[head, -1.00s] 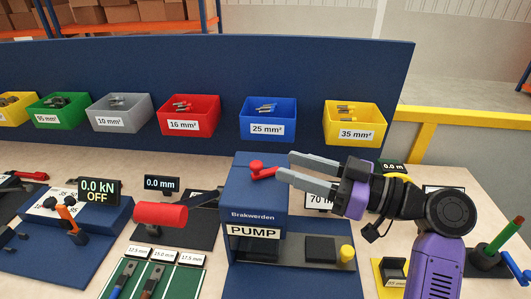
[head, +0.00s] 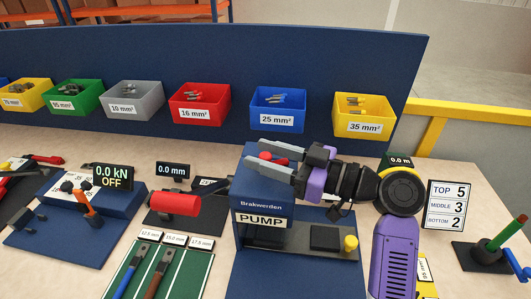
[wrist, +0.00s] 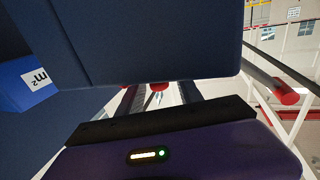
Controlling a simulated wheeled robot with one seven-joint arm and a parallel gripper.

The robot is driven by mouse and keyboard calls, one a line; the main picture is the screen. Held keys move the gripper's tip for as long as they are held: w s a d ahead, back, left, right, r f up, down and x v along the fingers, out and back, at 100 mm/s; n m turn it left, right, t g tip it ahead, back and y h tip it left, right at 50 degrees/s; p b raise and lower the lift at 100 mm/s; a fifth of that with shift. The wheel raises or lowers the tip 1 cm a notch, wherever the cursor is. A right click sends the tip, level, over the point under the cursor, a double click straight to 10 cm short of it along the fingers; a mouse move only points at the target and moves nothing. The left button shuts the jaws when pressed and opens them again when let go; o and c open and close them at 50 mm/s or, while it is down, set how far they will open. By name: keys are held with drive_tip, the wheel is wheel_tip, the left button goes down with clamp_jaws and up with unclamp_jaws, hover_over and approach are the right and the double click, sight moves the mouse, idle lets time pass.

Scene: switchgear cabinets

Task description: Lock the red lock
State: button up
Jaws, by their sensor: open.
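The red lock (head: 267,156) is a small red lever on top of the blue pump box (head: 264,190), which carries the labels Brakwerden and PUMP. My gripper (head: 262,156) is open, with its two grey fingers on either side of the red lock in the head view. They partly hide the lock, and I cannot tell whether they touch it. In the wrist view the dark fingers (wrist: 158,98) stand apart, and red bits (wrist: 158,87) of the lock show at the edge of the blue box.
A red cylinder (head: 174,204) on a black stand is left of the pump box. A yellow knob (head: 351,243) is at its front right. Several coloured bins (head: 277,119) hang on the blue back panel. A TOP/MIDDLE/BOTTOM sign (head: 449,205) stands at right.

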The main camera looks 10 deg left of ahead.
drive_tip(key=shift+c, duration=0.2)
clamp_jaws()
drive_tip(key=shift+w+a+f+m+t+h+b, duration=0.15)
drive_tip(key=shift+f+m+t+h+b, duration=0.15)
drive_tip(key=shift+m+t+b, duration=0.45)
drive_tip(key=shift+w+r+m+t+h, duration=0.15)
drive_tip(key=shift+w+m+t+h, duration=0.1)
drive_tip(key=shift+m+t+h, duration=0.55)
drive_tip(key=shift+w+r+m+t+h, duration=0.15)
drive_tip(key=shift+w+m+t+h, duration=0.15)
drive_tip(key=shift+t, duration=0.75)
drive_tip(key=shift+o, duration=0.2)
unclamp_jaws()
